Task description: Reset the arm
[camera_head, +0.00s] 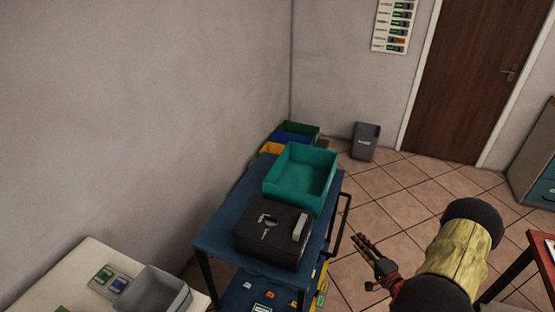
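My gripper (368,246) shows at the lower right of the head view, at the end of my arm. Its dark fingers point up and to the left, over the tiled floor just right of the blue cart (222,238). The fingers are small and seen at a slant, so I cannot tell whether they are open or shut. I see nothing clearly held in them. No cable shows clearly in this view.
The cart carries a teal bin (302,177) and a black box (272,238). A pale table (75,275) with a grey bin (155,291) stands lower left. A red-edged table (541,243) is at the right. Tiled floor (405,175) is open towards the door (466,80).

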